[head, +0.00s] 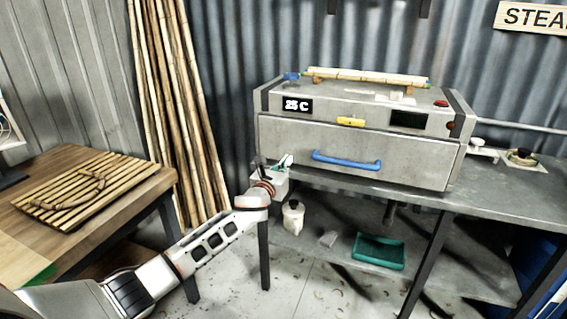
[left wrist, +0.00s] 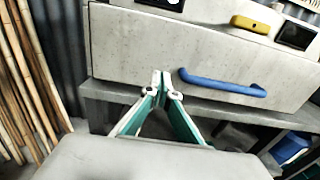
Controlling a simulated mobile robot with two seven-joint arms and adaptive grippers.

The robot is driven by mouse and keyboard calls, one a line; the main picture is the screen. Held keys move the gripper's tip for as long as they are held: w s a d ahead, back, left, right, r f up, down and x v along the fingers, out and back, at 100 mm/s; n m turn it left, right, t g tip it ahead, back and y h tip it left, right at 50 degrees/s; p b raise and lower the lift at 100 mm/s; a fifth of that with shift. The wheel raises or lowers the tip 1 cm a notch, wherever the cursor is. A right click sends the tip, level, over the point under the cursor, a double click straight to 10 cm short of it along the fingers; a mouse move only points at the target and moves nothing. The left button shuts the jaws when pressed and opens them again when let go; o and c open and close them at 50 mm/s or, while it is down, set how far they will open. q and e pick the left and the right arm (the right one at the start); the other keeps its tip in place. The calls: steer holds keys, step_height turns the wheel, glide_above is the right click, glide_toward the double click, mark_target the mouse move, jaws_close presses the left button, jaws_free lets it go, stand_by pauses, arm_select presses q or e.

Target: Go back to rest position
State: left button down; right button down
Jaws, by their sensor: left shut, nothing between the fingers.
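My left gripper (head: 286,161) is in front of the lower left part of a grey steam box (head: 290,139). In the left wrist view its green and white fingers (left wrist: 163,84) meet at the tips, shut and empty. The box's blue handle (head: 346,161) is to the right of the fingertips; in the left wrist view the handle (left wrist: 222,86) also lies just right of them, and I cannot tell whether they touch. The box front is closed, and its display (head: 298,105) reads 25 C. My right gripper is not in view.
The box stands on a grey metal bench (head: 480,188). A green tray (head: 379,251) and a white bottle (head: 293,217) are on its lower shelf. A wooden table (head: 140,180) with a bamboo slat mat (head: 80,192) is at left. Tall bamboo poles (head: 175,100) lean on the wall.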

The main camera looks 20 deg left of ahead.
arm_select(q)
steer(key=s+d+f+n+g+h, duration=0.1)
steer(key=s+d+f+n, duration=0.2)
steer(key=s+f+n, duration=0.35)
steer(key=s+d+f+n+g+h, duration=0.1)
steer(key=s+d+f+n+g, duration=0.15)
steer(key=s+f, duration=0.65)
steer(key=s+d+f+n+g, duration=0.1)
steer(key=s+d+f+n, duration=0.2)
steer(key=s+f+n, duration=0.35)
steer(key=s+f+n+g, duration=0.1)
steer(key=s+f+n, duration=0.2)
steer(key=s+n, duration=0.2)
steer(key=s+f+n, duration=0.4)
steer(key=s+n, duration=0.2)
steer(key=s, duration=0.6)
steer(key=s+d+f+n+g, duration=0.1)
steer(key=s+f+n, duration=0.2)
steer(key=s, duration=0.6)
steer(key=shift+s+f+n+g+h, duration=0.15)
steer(key=shift+f+n+g+h, duration=0.2)
steer(key=shift+n, duration=0.8)
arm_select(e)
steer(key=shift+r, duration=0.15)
arm_select(q)
steer(key=shift+r, duration=0.1)
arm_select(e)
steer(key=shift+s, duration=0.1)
